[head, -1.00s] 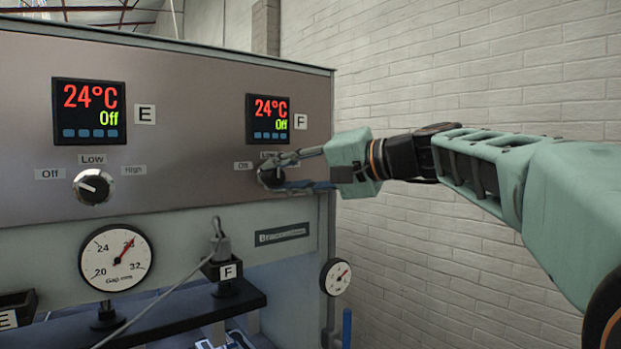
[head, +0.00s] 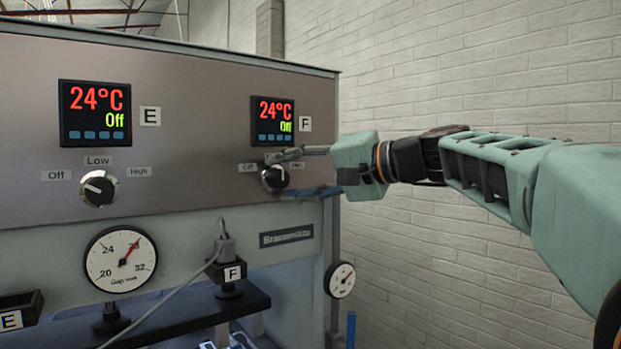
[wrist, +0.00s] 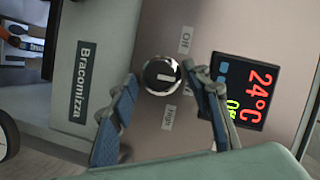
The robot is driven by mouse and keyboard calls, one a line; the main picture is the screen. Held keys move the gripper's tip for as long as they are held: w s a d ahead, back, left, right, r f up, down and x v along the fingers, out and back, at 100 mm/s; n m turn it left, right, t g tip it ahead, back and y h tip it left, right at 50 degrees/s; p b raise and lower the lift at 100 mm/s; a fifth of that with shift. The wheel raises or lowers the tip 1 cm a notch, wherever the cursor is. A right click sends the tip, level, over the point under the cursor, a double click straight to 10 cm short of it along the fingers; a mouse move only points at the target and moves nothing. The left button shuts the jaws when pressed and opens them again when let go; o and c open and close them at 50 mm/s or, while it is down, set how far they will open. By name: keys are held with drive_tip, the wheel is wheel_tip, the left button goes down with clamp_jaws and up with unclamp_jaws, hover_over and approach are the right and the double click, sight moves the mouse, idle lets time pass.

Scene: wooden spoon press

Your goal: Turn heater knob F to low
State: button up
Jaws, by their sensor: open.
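Heater knob F (head: 275,178) is a black round knob with a silver rim under the F display (head: 273,121), which reads 24°C and Off. In the wrist view, the knob (wrist: 162,76) has a white mark pointing right, between the Off label (wrist: 185,40) and the High label (wrist: 170,116), towards the side where a finger covers the Low label. My gripper (head: 274,175) is open, with one finger above the knob and one below it. In the wrist view, my gripper (wrist: 165,80) has its fingers apart on both sides, with gaps to the knob.
Knob E (head: 98,188) with its own display (head: 95,112) is on the left of the panel, also reading Off. A pressure gauge (head: 121,260), a cabled F block (head: 231,272) and a small gauge (head: 340,280) are below. A brick wall (head: 470,90) is at right.

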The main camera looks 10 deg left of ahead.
drive_tip(key=v, duration=1.1)
drive_tip(key=shift+d, duration=0.4)
drive_tip(key=shift+s, duration=0.1)
